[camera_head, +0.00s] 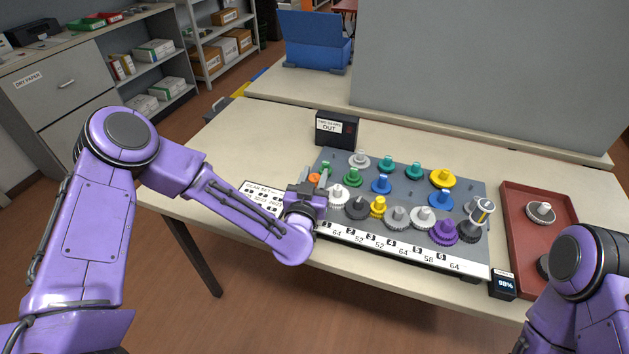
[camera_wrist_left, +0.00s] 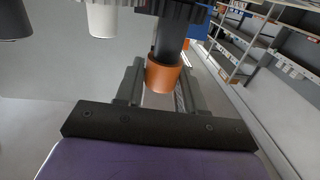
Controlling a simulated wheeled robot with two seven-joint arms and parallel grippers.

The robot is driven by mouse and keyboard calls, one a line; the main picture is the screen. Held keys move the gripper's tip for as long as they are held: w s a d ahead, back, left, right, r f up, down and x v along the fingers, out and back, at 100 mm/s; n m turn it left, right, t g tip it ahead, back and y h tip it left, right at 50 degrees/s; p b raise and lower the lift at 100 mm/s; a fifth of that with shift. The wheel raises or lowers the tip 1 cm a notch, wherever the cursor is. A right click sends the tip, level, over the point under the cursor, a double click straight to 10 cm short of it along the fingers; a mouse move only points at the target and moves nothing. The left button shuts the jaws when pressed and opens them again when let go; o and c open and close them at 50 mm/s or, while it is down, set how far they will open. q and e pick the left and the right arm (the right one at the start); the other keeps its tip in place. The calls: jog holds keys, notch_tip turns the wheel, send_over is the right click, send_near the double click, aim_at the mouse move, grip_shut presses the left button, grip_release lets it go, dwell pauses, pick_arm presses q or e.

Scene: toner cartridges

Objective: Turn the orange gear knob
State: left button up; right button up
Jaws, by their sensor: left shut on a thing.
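The orange gear knob (camera_head: 314,178) is at the left end of the gear board (camera_head: 335,156), partly hidden by my left gripper. My left gripper (camera_head: 311,184) reaches it from the front left and is shut on it. In the left wrist view the orange knob (camera_wrist_left: 163,74) sits between the two grey fingers, below a dark shaft and gear. My right arm shows at the lower right of the head view, but its gripper is out of frame.
Several coloured gears, such as a purple one (camera_head: 444,231) and a yellow one (camera_head: 442,178), crowd the board to the right. A black box marked OUT (camera_head: 336,129) stands behind. A red tray (camera_head: 515,215) is at the right.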

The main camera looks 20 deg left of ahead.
pick_arm(q)
jog(key=o, duration=0.9)
jog(key=shift+o, duration=0.2)
jog(key=shift+s, duration=0.4)
jog(key=s+b, duration=0.3)
jog(key=s, duration=0.6)
jog(key=shift+s+d, duration=0.35)
jog(key=shift+d, duration=0.05)
